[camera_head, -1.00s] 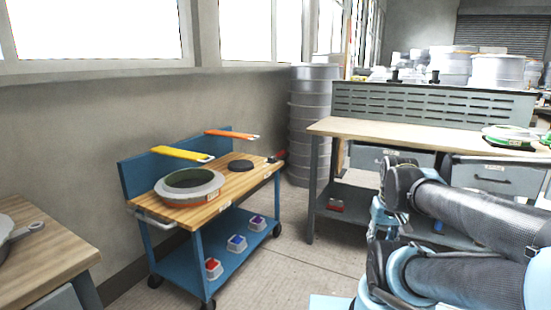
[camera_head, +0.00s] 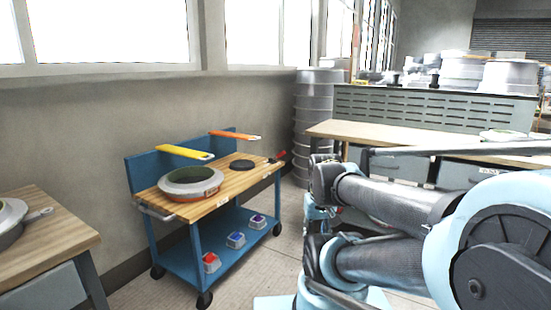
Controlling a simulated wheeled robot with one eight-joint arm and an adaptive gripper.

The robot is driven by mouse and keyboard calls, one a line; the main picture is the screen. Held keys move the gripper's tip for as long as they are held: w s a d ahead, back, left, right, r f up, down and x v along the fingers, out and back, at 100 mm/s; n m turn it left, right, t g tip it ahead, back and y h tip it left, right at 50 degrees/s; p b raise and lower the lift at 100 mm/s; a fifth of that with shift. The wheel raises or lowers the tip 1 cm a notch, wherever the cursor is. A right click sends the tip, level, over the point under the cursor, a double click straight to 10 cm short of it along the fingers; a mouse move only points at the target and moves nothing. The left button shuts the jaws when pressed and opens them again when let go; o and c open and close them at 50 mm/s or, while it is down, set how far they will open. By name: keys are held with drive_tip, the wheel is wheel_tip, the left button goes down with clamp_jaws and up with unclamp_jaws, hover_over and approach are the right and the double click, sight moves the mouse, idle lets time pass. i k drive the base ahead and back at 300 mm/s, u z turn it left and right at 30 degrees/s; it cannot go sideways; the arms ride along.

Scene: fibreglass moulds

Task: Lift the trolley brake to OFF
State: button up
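The blue trolley (camera_head: 180,262) with a wooden top stands against the wall, left of centre. A small red lever (camera_head: 277,157) sticks out at the right end of its top; it looks like the brake. It slants upward to the right, but its setting is too small to tell. A small pale label (camera_head: 266,174) is on the edge near it, unreadable here. My arm fills the right side of the view, apart from the trolley. My gripper is not in view.
A round mould (camera_head: 191,184), a black disc (camera_head: 242,164), a yellow bar (camera_head: 184,152) and an orange bar (camera_head: 235,136) are at the trolley top. Small boxes (camera_head: 236,240) sit on its lower shelf. A wooden table (camera_head: 60,245) is at left. Floor between trolley and arm is clear.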

sight(284, 153)
drive_tip(key=u, duration=0.05)
drive_tip(key=i, duration=1)
drive_tip(key=z, duration=0.05)
